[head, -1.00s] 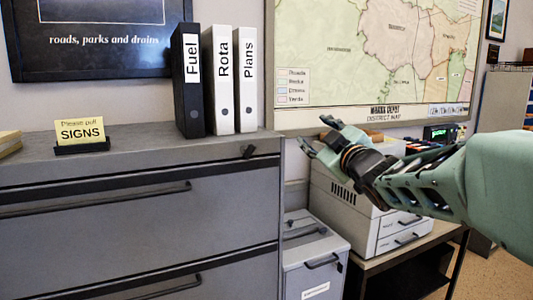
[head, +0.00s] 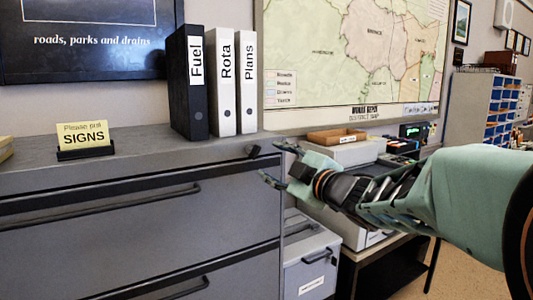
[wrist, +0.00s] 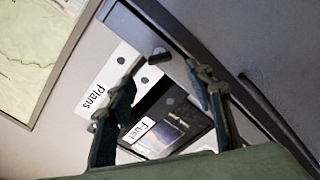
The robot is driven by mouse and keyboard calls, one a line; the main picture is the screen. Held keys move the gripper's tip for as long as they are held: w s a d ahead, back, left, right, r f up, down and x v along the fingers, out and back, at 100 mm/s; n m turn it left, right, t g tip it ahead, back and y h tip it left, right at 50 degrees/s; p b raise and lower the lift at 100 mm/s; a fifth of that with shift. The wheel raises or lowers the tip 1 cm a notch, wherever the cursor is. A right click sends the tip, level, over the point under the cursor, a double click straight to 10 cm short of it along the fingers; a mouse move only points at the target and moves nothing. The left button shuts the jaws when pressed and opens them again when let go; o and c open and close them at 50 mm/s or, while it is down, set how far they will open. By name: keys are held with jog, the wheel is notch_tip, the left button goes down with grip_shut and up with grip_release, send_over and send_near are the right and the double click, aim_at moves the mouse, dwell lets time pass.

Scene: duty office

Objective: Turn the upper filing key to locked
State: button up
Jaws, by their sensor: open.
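The upper filing key (head: 253,151) is a small black key or knob at the top right corner of the grey filing cabinet (head: 120,235). It also shows in the wrist view (wrist: 157,54), ahead of and between the two fingers. Whether it stands at locked cannot be told. My gripper (head: 268,162) is open and empty, just right of the key in the head view and apart from it. In the wrist view my gripper (wrist: 165,78) shows both dark fingers spread wide.
Black and white binders (head: 218,82) stand on the cabinet top, left of the key. A yellow signs card (head: 84,137) sits farther left. A lower grey cabinet (head: 312,262) and a printer table stand at the right, below my arm. A map (head: 350,60) hangs behind.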

aim_at(258, 153)
jog(key=p+x, duration=0.1)
jog(key=x, duration=0.9)
jog(key=c, duration=1.2)
